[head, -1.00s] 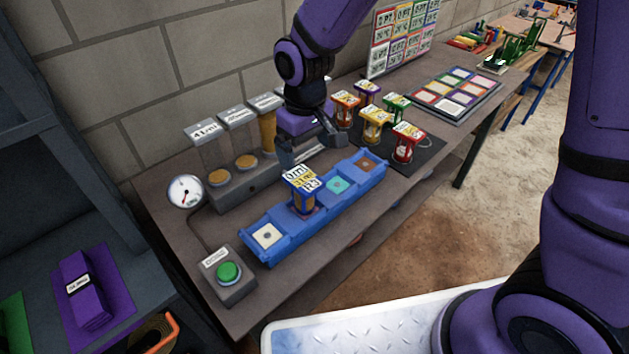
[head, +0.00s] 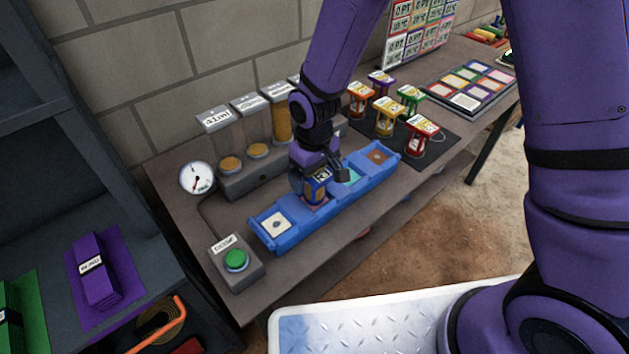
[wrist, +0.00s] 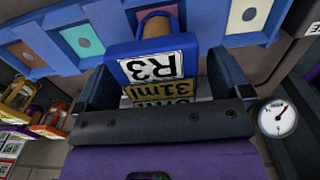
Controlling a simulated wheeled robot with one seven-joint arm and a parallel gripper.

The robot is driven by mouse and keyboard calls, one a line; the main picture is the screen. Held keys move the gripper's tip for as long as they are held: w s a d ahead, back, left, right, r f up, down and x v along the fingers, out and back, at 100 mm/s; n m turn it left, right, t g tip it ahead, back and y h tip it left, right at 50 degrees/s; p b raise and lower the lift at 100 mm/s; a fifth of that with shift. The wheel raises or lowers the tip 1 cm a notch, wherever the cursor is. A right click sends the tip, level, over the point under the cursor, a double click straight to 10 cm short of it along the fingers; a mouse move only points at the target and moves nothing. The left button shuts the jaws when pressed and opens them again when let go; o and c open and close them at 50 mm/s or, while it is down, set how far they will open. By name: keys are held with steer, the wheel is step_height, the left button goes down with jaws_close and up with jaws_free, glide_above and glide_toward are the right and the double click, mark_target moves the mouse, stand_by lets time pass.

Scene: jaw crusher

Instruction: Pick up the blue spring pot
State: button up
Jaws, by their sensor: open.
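The blue spring pot (head: 317,187) stands in a slot of the blue rack, with an R3 label and a yellow label on its top. In the wrist view its blue top with the R3 label (wrist: 150,66) fills the middle, between the jaws. My gripper (head: 322,176) is open, with one finger on each side of the pot's top. In the wrist view a dark finger (wrist: 98,88) shows at the left and another at the right (wrist: 226,75). I cannot tell whether either finger touches the pot. The gripper hides part of the pot in the head view.
The blue rack (head: 275,240) has other slots with coloured squares. A green button box (head: 236,262), a dial (head: 197,178) and clear dispensers (head: 225,140) stand nearby. Several other spring pots (head: 388,113) stand on a dark mat behind. A shelf stands at left.

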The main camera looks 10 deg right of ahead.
steer(key=shift+f, duration=0.45)
steer(key=c, duration=1.2)
steer(key=shift+c, duration=0.2)
steer(key=shift+r, duration=0.15)
